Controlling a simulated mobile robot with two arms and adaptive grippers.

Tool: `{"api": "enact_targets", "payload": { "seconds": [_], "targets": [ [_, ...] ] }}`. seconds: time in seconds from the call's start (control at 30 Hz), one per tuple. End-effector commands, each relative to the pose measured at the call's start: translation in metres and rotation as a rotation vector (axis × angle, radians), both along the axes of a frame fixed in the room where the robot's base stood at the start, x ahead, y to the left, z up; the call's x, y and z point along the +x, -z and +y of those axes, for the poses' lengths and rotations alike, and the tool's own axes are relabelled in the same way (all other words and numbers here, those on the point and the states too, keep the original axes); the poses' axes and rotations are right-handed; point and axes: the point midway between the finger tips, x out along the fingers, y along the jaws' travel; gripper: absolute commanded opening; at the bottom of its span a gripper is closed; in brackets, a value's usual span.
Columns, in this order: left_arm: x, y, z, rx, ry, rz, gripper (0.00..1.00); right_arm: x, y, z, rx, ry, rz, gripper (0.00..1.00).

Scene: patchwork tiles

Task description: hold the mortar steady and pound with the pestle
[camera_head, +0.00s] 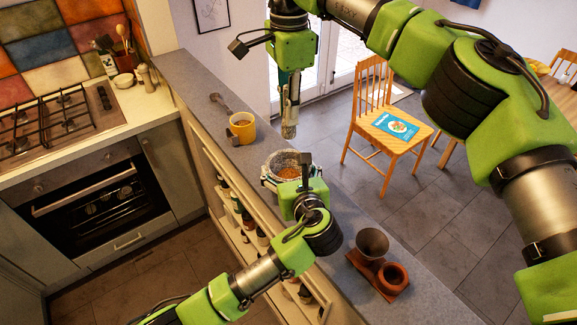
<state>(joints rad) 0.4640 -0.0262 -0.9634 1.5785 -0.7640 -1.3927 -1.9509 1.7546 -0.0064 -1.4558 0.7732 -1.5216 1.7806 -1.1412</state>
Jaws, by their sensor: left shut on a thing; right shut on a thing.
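The grey stone mortar (290,156) stands on the grey counter ledge, with brownish-orange contents inside. My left gripper (287,181) is shut on the mortar from the near side and hides part of its front wall. The pestle (289,118) is upright, with a dark upper part and a speckled grey lower end. My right gripper (289,72) comes from above and is shut on the pestle's upper part. The pestle's tip hangs above the mortar, apart from it.
A yellow mug (242,127) and a metal utensil (220,103) lie farther along the ledge. A chair (388,135) carries a blue book (395,126).

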Motion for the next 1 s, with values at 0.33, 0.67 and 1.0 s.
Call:
{"api": "enact_targets", "payload": {
  "seconds": [0.33, 0.67, 1.0],
  "targets": [
    [0.000, 0.000, 0.000, -0.001, 0.000, 0.001, 0.23, 0.002, 0.022, -0.011, 0.135, -0.005, -0.055, 0.00],
    [0.000, 0.000, 0.000, -0.001, 0.001, 0.001, 0.23, -0.007, 0.030, -0.019, 0.297, 0.002, -0.139, 0.00],
    [0.000, 0.000, -0.001, -0.001, 0.001, 0.001, 0.23, -0.009, 0.044, -0.020, 0.319, 0.003, -0.149, 0.00]
  ]
}}
